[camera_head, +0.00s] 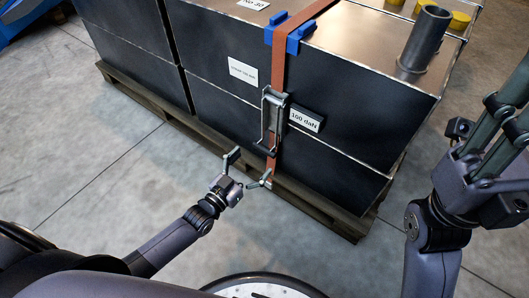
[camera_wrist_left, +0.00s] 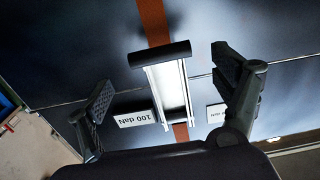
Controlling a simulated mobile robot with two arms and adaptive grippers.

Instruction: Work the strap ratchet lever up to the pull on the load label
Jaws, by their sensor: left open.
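The strap ratchet (camera_head: 274,112) sits on an orange strap (camera_head: 278,72) on the front of a dark crate. Its metal lever (camera_head: 265,140) hangs down the crate face. The load label (camera_head: 305,118), reading 100 daN, is right of the ratchet. My left gripper (camera_head: 246,170) is open below the lever's lower end. In the left wrist view, the lever's dark crossbar (camera_wrist_left: 160,54) lies between the spread fingers of my left gripper (camera_wrist_left: 168,92), with gaps on both sides. The load label (camera_wrist_left: 134,118) appears upside down there. My right arm shows at the right edge; its fingertips are out of frame.
The dark crates (camera_head: 340,150) stand on a wooden pallet (camera_head: 318,208). Blue corner protectors (camera_head: 290,34) hold the strap at the top edge. A white label (camera_head: 243,72) is left of the ratchet. A grey tube (camera_head: 424,40) stands on top. The floor at left is clear.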

